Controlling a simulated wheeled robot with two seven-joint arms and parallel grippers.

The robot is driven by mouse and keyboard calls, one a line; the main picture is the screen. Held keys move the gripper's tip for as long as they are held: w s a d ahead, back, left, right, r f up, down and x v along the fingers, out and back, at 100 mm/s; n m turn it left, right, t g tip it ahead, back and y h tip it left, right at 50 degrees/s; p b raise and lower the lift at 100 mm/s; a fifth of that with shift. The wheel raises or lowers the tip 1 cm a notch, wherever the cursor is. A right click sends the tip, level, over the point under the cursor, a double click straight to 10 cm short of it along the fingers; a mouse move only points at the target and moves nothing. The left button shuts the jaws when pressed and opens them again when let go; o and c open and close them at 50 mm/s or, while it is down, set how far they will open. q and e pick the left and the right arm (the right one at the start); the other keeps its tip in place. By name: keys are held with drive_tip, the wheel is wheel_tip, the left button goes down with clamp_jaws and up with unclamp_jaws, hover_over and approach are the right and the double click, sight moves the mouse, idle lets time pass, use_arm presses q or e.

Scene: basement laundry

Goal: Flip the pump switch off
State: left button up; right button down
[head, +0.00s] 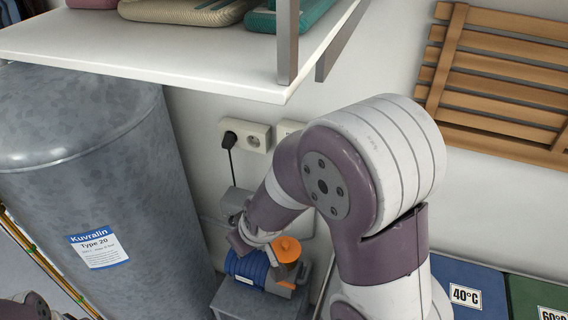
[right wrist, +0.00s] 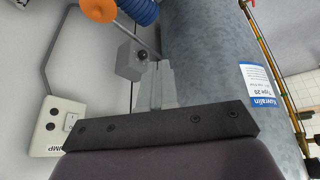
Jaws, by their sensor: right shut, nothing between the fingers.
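The pump switch is a pale plate (right wrist: 50,128) on the wall, at the left in the right wrist view, with a small rocker (right wrist: 70,122) and lettering partly cut off by my gripper body, ending in "UMP". I cannot tell its on or off position. My left gripper is not in view.
A large grey tank (head: 95,170) stands left of my right arm. A white shelf (head: 150,50) overhangs above. A wall socket (head: 245,135) holds a black plug. A grey box (right wrist: 131,60) with a conduit sits close to my fingers. Coloured bins (head: 465,285) stand lower right.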

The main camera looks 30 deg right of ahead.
drive_tip(key=w+d+f+n+t+h+b, duration=0.1)
drive_tip(key=w+f+n+t+h+b, duration=0.15)
drive_tip(key=w, duration=0.35)
drive_tip(key=w+d+f+n+t+h+b, duration=0.1)
drive_tip(key=w+t+h+b, duration=0.1)
drive_tip(key=w+t, duration=0.3)
use_arm(q)
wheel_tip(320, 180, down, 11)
drive_tip(key=b, duration=0.4)
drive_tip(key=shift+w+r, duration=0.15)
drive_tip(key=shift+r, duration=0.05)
use_arm(e)
drive_tip(key=s+d+r+n+h, duration=0.1)
drive_tip(key=d+r+n+h, duration=0.1)
drive_tip(key=d+h, duration=0.4)
drive_tip(key=h, duration=0.5)
drive_tip(key=shift+d+r, duration=0.2)
drive_tip(key=shift+r, duration=0.1)
drive_tip(key=shift+s+g, duration=0.1)
drive_tip(key=shift+g, duration=0.15)
drive_tip(key=x, duration=1.4)
